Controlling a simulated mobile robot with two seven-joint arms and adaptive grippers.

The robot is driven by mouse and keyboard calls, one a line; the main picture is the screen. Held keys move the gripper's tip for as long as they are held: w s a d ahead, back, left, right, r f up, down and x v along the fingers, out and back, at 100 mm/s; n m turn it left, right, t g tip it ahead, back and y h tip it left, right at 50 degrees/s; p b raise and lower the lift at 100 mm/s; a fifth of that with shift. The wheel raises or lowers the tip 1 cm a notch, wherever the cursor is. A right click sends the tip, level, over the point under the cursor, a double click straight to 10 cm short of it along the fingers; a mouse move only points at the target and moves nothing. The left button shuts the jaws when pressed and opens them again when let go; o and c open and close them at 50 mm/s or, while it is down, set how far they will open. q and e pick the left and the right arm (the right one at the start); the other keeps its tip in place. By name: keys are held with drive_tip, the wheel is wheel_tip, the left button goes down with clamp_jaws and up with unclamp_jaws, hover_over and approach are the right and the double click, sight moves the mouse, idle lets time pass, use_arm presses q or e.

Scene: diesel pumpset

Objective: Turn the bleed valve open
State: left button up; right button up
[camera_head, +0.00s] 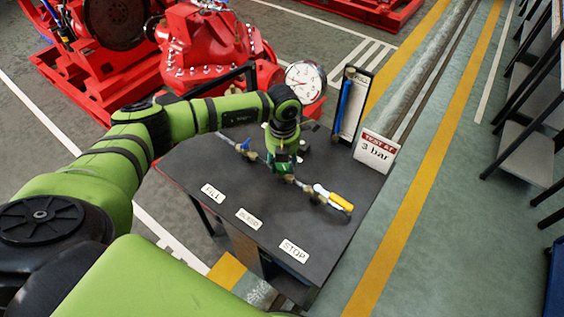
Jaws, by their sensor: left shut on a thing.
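My left arm reaches in from the left over a dark bench (215,172). My left gripper (285,172) points down at the middle of the pipe line on the bench and is shut on what appears to be the bleed valve. The gripper hides the valve's handle, so I cannot tell its angle. The middle label (249,219) on the bench front appears to read BLEED. A blue-handled valve (244,145) lies left of the gripper, and a yellow-handled valve (339,201) lies to its right. My right gripper is not in view.
The FILL label (213,193) and STOP label (293,251) flank the middle label. A round gauge (304,82), a framed blue column (345,103) and a "TEST AT 3 bar" sign (377,152) stand at the back. Red machinery (205,45) is behind.

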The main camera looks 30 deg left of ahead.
use_arm(q)
drive_tip(key=n, duration=0.5)
drive_tip(key=shift+w+r+n, duration=0.25)
drive_tip(key=shift+w+n, duration=0.05)
drive_tip(key=n, duration=0.5)
drive_tip(key=shift+a+p, duration=0.15)
drive_tip(key=shift+p, duration=0.15)
drive_tip(key=shift+a+n, duration=0.1)
drive_tip(key=shift+n, duration=0.2)
drive_tip(key=o, duration=1.2)
drive_tip(key=shift+c, duration=0.2)
drive_tip(key=shift+s+f, duration=0.1)
drive_tip(key=shift+f, duration=0.05)
wheel_tip(320, 180, up, 12)
